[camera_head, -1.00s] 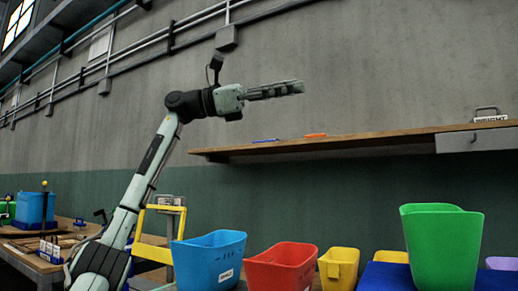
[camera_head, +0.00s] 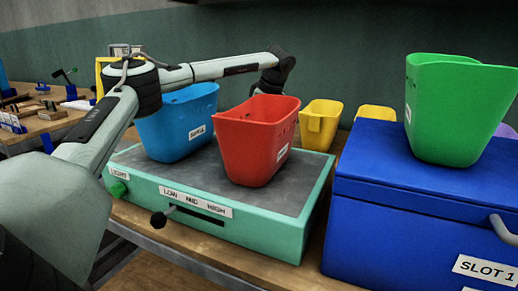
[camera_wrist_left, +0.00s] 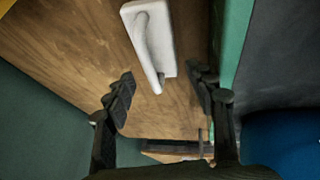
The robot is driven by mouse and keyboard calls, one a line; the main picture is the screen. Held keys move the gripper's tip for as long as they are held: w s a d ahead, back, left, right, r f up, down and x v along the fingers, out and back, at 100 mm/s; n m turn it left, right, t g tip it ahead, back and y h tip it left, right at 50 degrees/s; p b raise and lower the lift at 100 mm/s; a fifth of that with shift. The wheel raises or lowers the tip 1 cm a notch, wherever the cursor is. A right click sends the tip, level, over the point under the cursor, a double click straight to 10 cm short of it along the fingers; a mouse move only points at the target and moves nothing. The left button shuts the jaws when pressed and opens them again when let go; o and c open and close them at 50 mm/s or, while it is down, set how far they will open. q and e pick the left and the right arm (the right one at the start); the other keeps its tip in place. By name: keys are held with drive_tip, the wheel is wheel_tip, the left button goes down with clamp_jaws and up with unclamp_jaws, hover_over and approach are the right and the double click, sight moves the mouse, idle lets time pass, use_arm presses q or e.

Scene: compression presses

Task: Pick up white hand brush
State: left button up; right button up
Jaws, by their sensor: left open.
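The white hand brush (camera_wrist_left: 150,42), a pale flat block with a raised handle, lies on the wooden table top (camera_wrist_left: 75,40) in the left wrist view. My left gripper (camera_wrist_left: 163,84) is open and empty. Its two dark fingers point toward the brush, one on each side of its near end, with no visible contact. My right gripper is not in view.
A teal press box (camera_head: 225,222) carries a blue bin (camera_head: 178,135) and a red bin (camera_head: 245,150). Yellow bins (camera_head: 320,122) stand behind. A large blue box (camera_head: 400,215) with a green bin (camera_head: 450,120) stands at the right. The press's teal edge (camera_wrist_left: 233,40) runs close beside the brush.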

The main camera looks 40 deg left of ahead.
use_arm(q)
drive_tip(key=x, duration=0.5)
drive_tip(key=shift+f, duration=0.35)
drive_tip(key=shift+w, duration=0.1)
drive_tip(key=c, duration=1)
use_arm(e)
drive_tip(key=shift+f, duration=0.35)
use_arm(q)
drive_tip(key=shift+r, duration=0.1)
wheel_tip(320, 180, up, 12)
drive_tip(key=shift+r+p, duration=0.1)
drive_tip(key=shift+p, duration=0.2)
wheel_tip(320, 180, up, 6)
drive_tip(key=shift+f, duration=0.15)
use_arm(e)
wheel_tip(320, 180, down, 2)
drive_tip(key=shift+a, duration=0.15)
